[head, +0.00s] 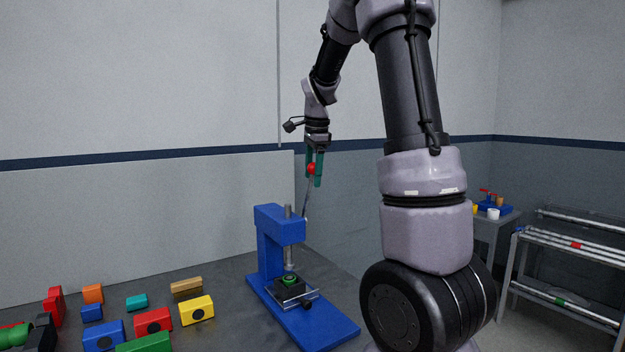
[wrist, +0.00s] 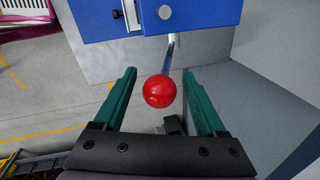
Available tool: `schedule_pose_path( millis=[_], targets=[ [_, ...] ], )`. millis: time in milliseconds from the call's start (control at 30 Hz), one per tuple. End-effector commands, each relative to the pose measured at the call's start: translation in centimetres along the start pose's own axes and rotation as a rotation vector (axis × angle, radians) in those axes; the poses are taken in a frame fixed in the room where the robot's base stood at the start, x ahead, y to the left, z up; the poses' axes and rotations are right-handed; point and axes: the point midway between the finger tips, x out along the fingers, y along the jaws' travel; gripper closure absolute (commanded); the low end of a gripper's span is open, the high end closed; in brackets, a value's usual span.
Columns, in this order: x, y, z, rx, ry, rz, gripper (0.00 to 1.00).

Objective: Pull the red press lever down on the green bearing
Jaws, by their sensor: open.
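The blue press (head: 267,242) stands on the dark table; its blue head also shows at the top of the wrist view (wrist: 200,18). Its lever ends in a red ball (head: 311,169) and points up at a slant. In the wrist view the red ball (wrist: 160,91) sits between my two green fingers, with a gap on each side. My gripper (head: 315,180) is open around the ball, pointing down from above. The green bearing (head: 290,281) lies on the press base, under the ram.
Several coloured blocks (head: 153,321) lie on the table left of the press. A rack with metal bars (head: 575,262) and a small table with a blue tray (head: 493,208) stand at the right. A pale wall (head: 130,210) rises behind the table.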

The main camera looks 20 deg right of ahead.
Motion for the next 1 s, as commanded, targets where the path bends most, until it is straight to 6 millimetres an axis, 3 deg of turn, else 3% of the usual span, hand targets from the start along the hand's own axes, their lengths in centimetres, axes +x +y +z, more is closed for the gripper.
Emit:
schedule_pose_path(
  millis=[200,467,667,1000],
  targets=[
    [1.6,0.0,0.0,0.001,0.0,0.0,0.27],
    [1.7,0.0,0.0,0.0,0.0,-0.001,0.27],
    [1.7,0.0,0.0,0.0,0.0,-0.001,0.99],
    [1.9,-0.5,-0.1,0.0,-0.002,-0.017,1.0]
  ],
)
